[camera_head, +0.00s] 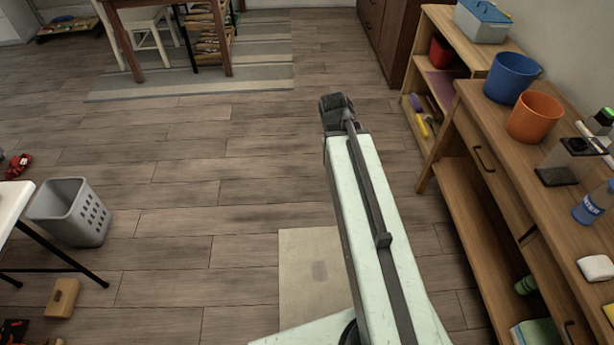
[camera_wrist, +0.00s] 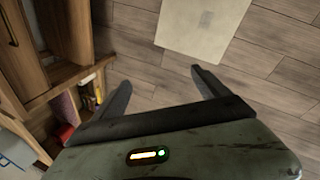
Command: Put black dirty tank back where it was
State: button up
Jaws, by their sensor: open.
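A see-through box with a black lid piece and a dark base, which looks like the black dirty tank (camera_head: 557,174), stands on the wooden counter (camera_head: 512,158) at the right of the head view. It is behind the blue-labelled bottle. My gripper (camera_wrist: 163,86) is open and empty in the wrist view, its two fingers spread apart above the floor. In the head view my arm reaches forward over the floor, left of the counter and well apart from the tank. The tank is not seen in the wrist view.
An orange bucket (camera_head: 535,117) and a blue bucket (camera_head: 512,77) stand beyond the tank. A bottle (camera_head: 592,204) and a white sponge-like block (camera_head: 595,267) are nearer. A grey basket (camera_head: 71,212) stands on the left. The middle floor is clear around a pale mat (camera_head: 308,260).

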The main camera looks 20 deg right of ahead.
jog(key=s+a+f+m+g+y, duration=0.1)
jog(key=s+a+m+y, duration=0.1)
jog(key=a, duration=1.5)
jog(key=shift+y, duration=0.6)
